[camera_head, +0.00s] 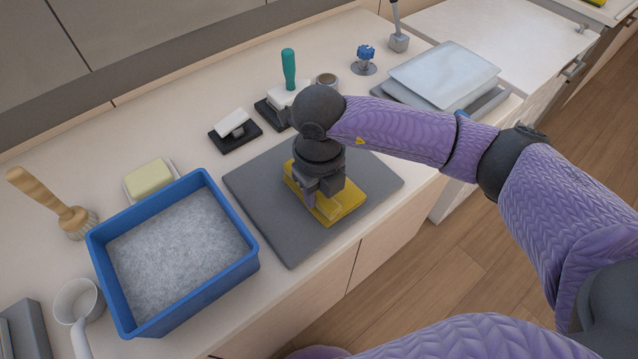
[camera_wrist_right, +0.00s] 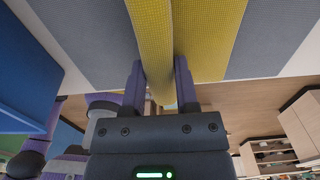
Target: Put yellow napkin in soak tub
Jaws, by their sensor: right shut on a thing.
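The yellow napkin (camera_head: 346,199) lies folded on the dark grey mat (camera_head: 264,187) on the counter. My right gripper (camera_head: 326,204) points down over the napkin. In the right wrist view the jaws (camera_wrist_right: 160,85) are shut on a raised fold of the yellow napkin (camera_wrist_right: 152,45), and another part of it spreads flat beside the fold. The soak tub (camera_head: 252,262) is a blue rectangular tub with greyish, cloudy contents, left of the mat. Its blue wall also shows at the left of the right wrist view (camera_wrist_right: 30,75). My left gripper is not in view.
A yellow sponge or soap bar (camera_head: 150,178) on a dish and a wooden-handled brush (camera_head: 50,205) stand behind the tub. A white ladle (camera_head: 78,305) is at its left. Black-based scrubbers (camera_head: 236,128) and a green-handled tool (camera_head: 289,70) stand behind the mat. A stacked tray (camera_head: 445,75) is at the back right.

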